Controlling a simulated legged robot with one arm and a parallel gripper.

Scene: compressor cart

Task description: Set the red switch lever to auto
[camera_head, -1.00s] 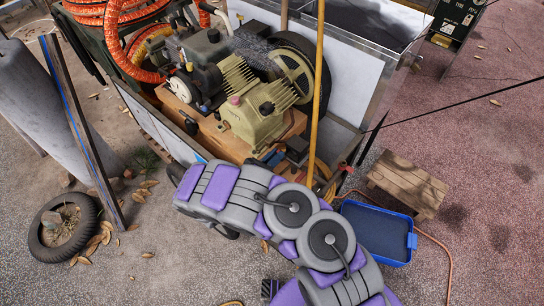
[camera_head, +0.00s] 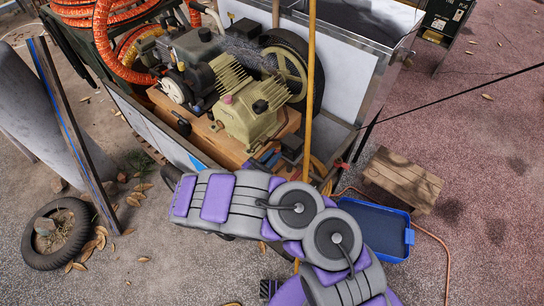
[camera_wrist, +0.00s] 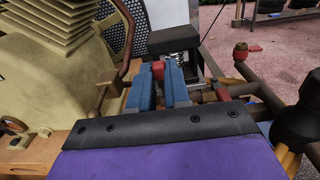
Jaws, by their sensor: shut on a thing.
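The red switch lever (camera_wrist: 158,69) shows as a small red tip between my blue fingertips in the wrist view, just below the black switch box (camera_wrist: 172,42). My gripper (camera_wrist: 158,82) is shut on the lever, and the fingers hide most of it. Any position markings on the switch cannot be read. In the head view the black switch box (camera_head: 291,147) stands at the right end of the compressor, beside the yellow pole. My blue fingers (camera_head: 268,158) show just left of it, and the lever itself cannot be made out there.
The beige compressor (camera_head: 250,105) with its finned cylinders stands left of the switch. A yellow pole (camera_head: 311,80) rises close to the switch box. A brown pipe (camera_wrist: 125,50) runs left of my fingers. A red-capped fitting (camera_wrist: 241,52) stands to the right.

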